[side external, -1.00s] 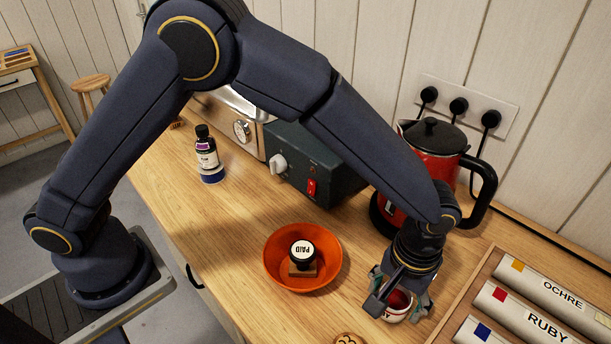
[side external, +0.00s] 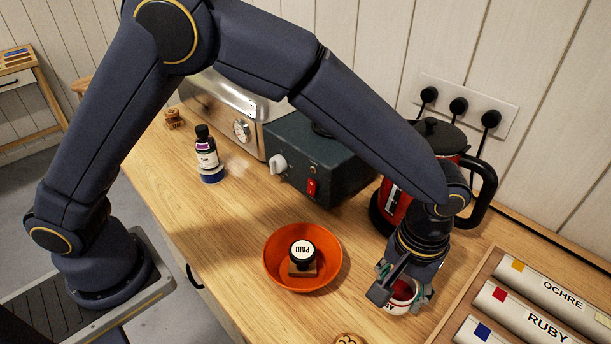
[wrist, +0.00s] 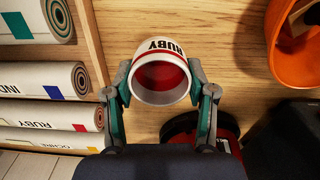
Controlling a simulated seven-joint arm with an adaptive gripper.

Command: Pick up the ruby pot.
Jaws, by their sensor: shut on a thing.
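The ruby pot (side external: 403,290) is a small white cup with a red band, red inside and the word RUBY on its side. My gripper (side external: 401,296) is shut on it, pointing down at the right of the worktop. In the wrist view the pot (wrist: 161,72) sits between the two fingers of my gripper (wrist: 161,92), one against each side, with its open mouth toward the camera. The pot looks slightly above the wood, but the gap under it is hard to see.
An orange bowl (side external: 275,272) holding a PAID stamp (side external: 303,252) is to the left. A red kettle (side external: 393,205) stands behind my gripper. A rack with labelled rolls (side external: 535,318) lies right. A round biscuit-like thing (side external: 347,339) is at the front edge.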

